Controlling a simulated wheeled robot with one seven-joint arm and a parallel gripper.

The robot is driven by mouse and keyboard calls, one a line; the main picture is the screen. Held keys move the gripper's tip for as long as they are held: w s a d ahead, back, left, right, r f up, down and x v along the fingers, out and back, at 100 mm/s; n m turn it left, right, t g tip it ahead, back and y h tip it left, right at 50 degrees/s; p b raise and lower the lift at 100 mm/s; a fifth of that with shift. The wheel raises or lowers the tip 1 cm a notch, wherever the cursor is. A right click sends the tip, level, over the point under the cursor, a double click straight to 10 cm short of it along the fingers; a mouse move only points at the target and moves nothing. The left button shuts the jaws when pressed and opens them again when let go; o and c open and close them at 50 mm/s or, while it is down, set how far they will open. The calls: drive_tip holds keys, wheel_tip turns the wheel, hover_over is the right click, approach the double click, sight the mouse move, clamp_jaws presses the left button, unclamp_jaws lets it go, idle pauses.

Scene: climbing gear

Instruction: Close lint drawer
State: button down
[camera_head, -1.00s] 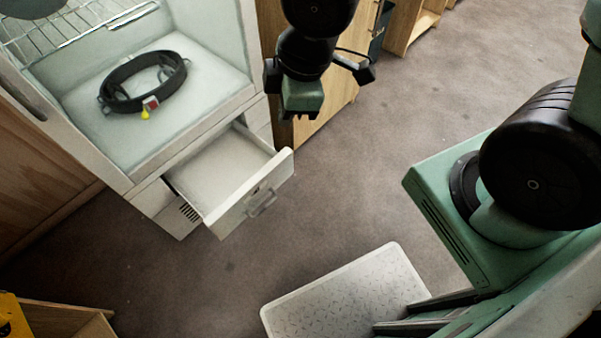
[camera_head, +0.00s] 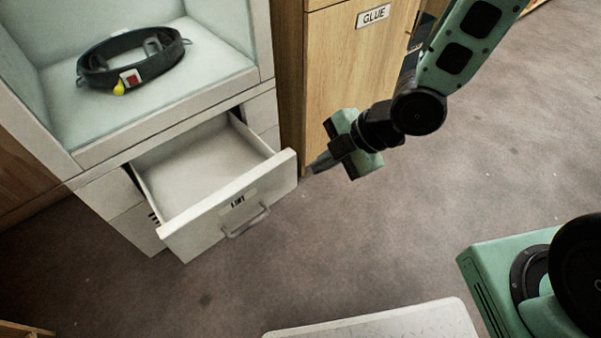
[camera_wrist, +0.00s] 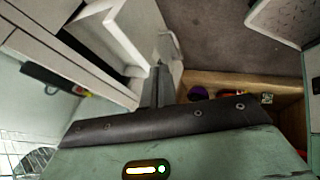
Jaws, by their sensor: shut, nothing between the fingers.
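The lint drawer (camera_head: 228,207) is a white drawer low in a white cabinet, pulled out, empty inside, with a label and a bar handle (camera_head: 246,221) on its front. My gripper (camera_head: 309,168) is shut and empty. In the head view its fingertips appear just right of the drawer front's right end; I cannot tell whether they touch it. In the wrist view the shut fingers (camera_wrist: 159,86) point toward the drawer (camera_wrist: 125,30), whose pale panels show at the upper left.
The cabinet's open compartment (camera_head: 60,130) above the drawer holds a dark harness belt (camera_head: 135,62) with a red and yellow buckle. A wooden cabinet (camera_head: 345,60) labelled GLUE stands to the right. A pale patterned panel (camera_head: 390,325) is at the bottom. Grey floor (camera_head: 330,250) in front of the drawer is clear.

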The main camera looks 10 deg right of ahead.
drive_tip(key=b, duration=0.5)
approach(269, 179)
wheel_tip(269, 179, down, 4)
drive_tip(key=s, duration=0.3)
drive_tip(key=shift+w+a, duration=0.65)
drive_tip(key=shift+w, duration=0.35)
drive_tip(key=shift+w+a, duration=0.65)
drive_tip(key=shift+w, duration=0.35)
drive_tip(key=shift+r, duration=0.1)
